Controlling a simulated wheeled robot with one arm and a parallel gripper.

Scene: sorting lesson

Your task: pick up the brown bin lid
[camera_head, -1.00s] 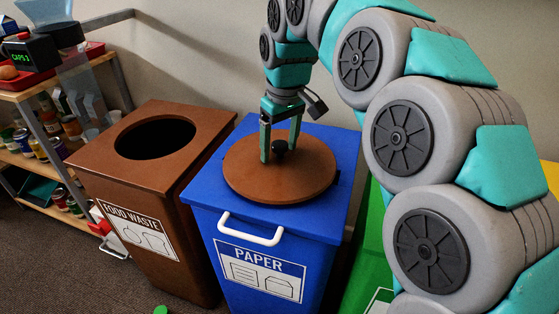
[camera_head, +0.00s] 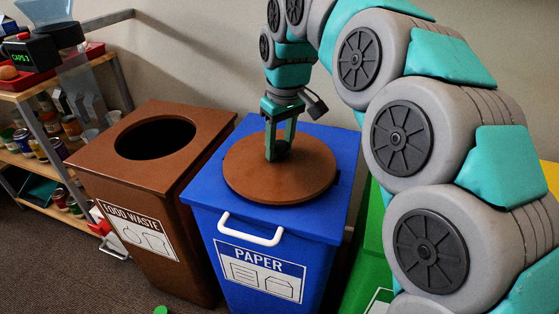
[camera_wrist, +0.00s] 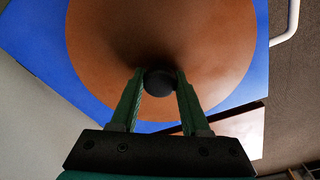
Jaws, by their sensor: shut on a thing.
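The brown bin lid (camera_head: 248,172) is a round disc with a small black knob (camera_wrist: 159,82) at its centre. It lies flat on top of the blue paper bin (camera_head: 335,150). My gripper (camera_head: 277,155) points down over the lid's middle, with its fingers shut on the knob. In the wrist view, the two green fingers (camera_wrist: 158,90) touch the knob from both sides. No gap shows between the lid and the blue bin's top.
The brown food waste bin (camera_head: 105,158) stands open to the left, with a round hole (camera_head: 155,138) in its top. A green bin (camera_head: 370,240) is at the right, partly behind my arm. A shelf with jars and a red tray (camera_head: 35,80) stands at the far left.

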